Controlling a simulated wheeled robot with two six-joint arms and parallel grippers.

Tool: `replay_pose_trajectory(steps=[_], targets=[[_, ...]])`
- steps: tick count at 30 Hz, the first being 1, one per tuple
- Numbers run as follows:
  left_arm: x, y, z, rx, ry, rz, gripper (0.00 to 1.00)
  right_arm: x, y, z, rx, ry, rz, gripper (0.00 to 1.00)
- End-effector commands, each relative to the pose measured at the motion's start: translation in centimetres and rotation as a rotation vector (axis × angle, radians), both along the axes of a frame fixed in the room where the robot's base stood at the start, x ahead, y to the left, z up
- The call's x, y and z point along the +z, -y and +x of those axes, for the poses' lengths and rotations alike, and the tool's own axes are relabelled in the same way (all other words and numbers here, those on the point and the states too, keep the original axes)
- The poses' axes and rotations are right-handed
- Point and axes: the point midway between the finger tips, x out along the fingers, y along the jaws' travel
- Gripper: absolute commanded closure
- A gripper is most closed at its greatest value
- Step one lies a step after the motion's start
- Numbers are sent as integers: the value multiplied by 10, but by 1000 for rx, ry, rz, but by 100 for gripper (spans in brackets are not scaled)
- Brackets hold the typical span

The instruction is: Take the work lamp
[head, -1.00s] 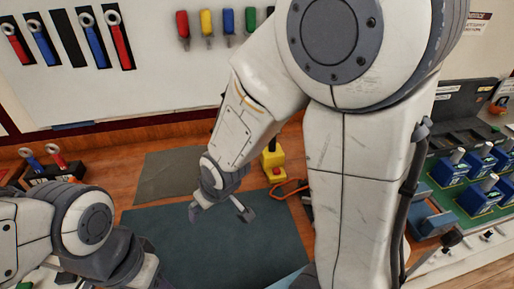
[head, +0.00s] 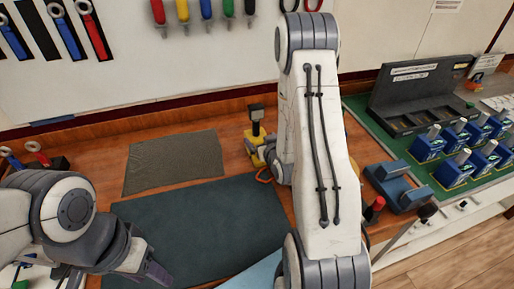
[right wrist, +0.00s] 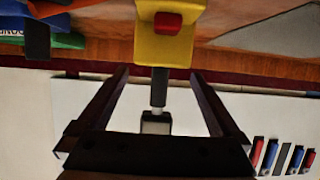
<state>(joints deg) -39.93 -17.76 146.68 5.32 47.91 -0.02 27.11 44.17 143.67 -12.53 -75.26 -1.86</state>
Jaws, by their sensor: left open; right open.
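The work lamp (head: 257,141) stands upright at the back of the bench in the head view, with a yellow base, dark stalk and dark head. My right arm partly covers its base. In the right wrist view, which is upside down, the lamp (right wrist: 167,45) shows its yellow base, red button and thin stalk. My right gripper (right wrist: 157,73) is open, with its fingers on either side of the stalk in that view; I cannot tell how deep the stalk is between them. My left gripper (head: 150,270) is open and empty at the front left, above the dark mat.
A dark green mat (head: 200,230) and a grey-brown cloth (head: 172,162) lie left of the lamp. Blue breakers (head: 428,146) and a black tray (head: 418,97) stand at the right. A blue block (head: 397,187) and a red-topped item (head: 375,208) sit beside my right arm. The wall is close behind.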

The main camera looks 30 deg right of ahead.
Motion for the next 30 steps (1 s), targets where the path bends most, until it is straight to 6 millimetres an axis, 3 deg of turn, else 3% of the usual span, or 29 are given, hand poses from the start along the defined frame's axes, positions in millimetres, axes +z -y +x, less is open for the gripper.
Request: replay_pose_trajectory(steps=[3,11,21,29,30], targets=[[3,0,0,0,0,0,50,-6,3,16,1,-1,1,0],[9,0,0,0,0,0,50,-15,7,32,1,-3,1,0],[24,0,0,0,0,0,50,-38,15,66,0,-1,0,0],[24,0,0,0,0,0,50,-40,16,69,0,-2,0,0],[24,0,0,0,0,0,50,-40,16,69,0,-2,0,8]])
